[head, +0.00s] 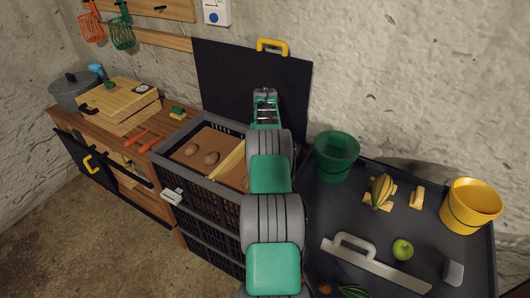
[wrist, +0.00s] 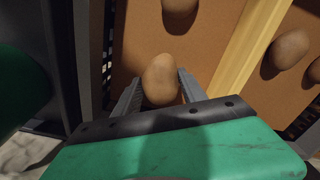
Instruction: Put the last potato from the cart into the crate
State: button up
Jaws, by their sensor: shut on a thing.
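My gripper (wrist: 160,82) is shut on a brown potato (wrist: 160,79), which sits between its two grey fingers in the wrist view. The dark slatted crate (head: 205,207) has a brown floor and a pale wooden divider (head: 228,160). The held potato is over the crate's right compartment; its height above the floor is unclear. Two potatoes (head: 211,158) lie in the left compartment. Another potato (head: 246,184) lies in the right one, partly behind my arm. In the head view my arm hides the fingers. The dark grey cart (head: 318,215) is at the right.
The cart holds a green bucket (head: 336,157), a yellow bucket (head: 469,206), a striped squash (head: 382,191), a green apple (head: 402,250) and a long grey handled tool (head: 375,267). A wooden bench (head: 175,128) stands left of the crate. A black board (head: 245,85) rises behind it.

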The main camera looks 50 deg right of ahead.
jog(key=shift+f+b, duration=1.55)
jog(key=shift+f, duration=0.75)
dwell(0.7)
jog(key=o, duration=0.9)
notch_tip(320, 180, up, 8)
jog(key=shift+f+b, duration=0.1)
jog(key=shift+b, duration=0.5)
jog(key=w+a+r+n+t, duration=0.1)
jog(key=a+r+n, duration=0.1)
jog(key=a+r, duration=0.5)
jog(key=a+r+n, duration=0.1)
jog(key=a+r, duration=0.2)
jog(key=a, duration=0.9)
jog(key=w+a+r+n+t, duration=0.1)
jog(key=a+r+n, duration=0.1)
jog(key=a+r, duration=0.5)
jog(key=s+a+f+n, duration=0.2)
jog(key=s+a+f, duration=0.1)
jog(key=s+a, duration=0.6)
jog(key=s+a+f+n+t, duration=0.1)
jog(key=s+a+f+n, duration=0.2)
jog(key=s+a, duration=0.6)
jog(key=a, duration=0.4)
jog(key=shift+s, duration=0.2)
